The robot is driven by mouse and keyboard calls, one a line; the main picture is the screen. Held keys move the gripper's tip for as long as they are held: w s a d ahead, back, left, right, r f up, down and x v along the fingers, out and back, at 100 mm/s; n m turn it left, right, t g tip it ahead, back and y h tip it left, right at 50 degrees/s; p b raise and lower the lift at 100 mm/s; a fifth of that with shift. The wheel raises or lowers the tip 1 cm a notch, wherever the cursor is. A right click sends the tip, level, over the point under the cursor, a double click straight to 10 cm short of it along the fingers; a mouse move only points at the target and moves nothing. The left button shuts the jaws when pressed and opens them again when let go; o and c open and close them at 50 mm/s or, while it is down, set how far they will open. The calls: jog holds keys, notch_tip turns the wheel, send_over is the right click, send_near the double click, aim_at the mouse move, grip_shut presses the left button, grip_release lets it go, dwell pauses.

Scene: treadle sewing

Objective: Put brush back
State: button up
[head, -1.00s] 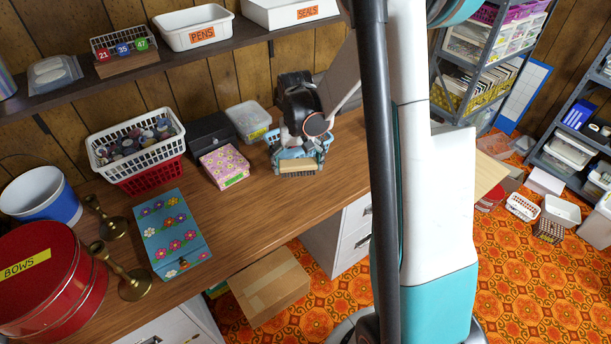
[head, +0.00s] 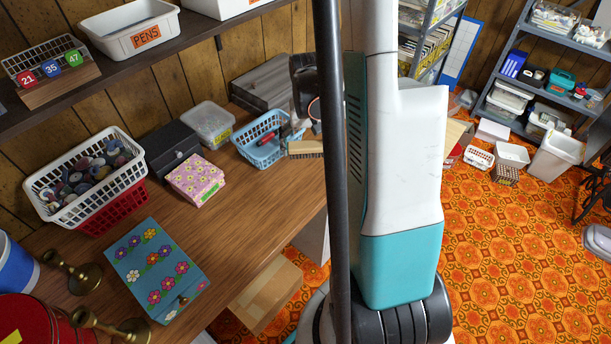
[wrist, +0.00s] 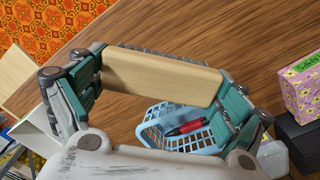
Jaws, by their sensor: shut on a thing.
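The brush (head: 306,149) has a pale wooden block with bristles under it, seen at the right end of the light-blue basket (head: 258,152) in the head view. My gripper (wrist: 163,82) is shut on the brush (wrist: 150,76), with teal fingers at both ends of its block in the wrist view. In the head view, my arm hides part of the gripper. The blue basket (wrist: 150,135) stands on the desk beside the brush and holds a red and black tool (wrist: 188,128). I cannot tell the brush's exact height above the desk.
A pink flowered box (head: 195,180), a dark box (head: 172,148) and a clear lidded tub (head: 208,123) stand left of the basket. A grey case (head: 262,84) is behind it. A blue flowered box (head: 155,268) lies nearer. Bare desk (head: 245,210) lies in front of the basket.

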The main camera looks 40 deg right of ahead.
aim_at(307, 178)
notch_tip(307, 178, down, 12)
jog(key=b, duration=0.3)
jog(key=shift+r+b, duration=0.2)
jog(key=shift+b, duration=0.1)
jog(key=shift+f, duration=0.15)
jog(key=o, duration=0.9)
jog(key=shift+c, duration=0.2)
jog(key=shift+o, duration=0.4)
notch_tip(307, 178, up, 12)
jog(key=p, duration=0.4)
jog(key=shift+p, duration=0.4)
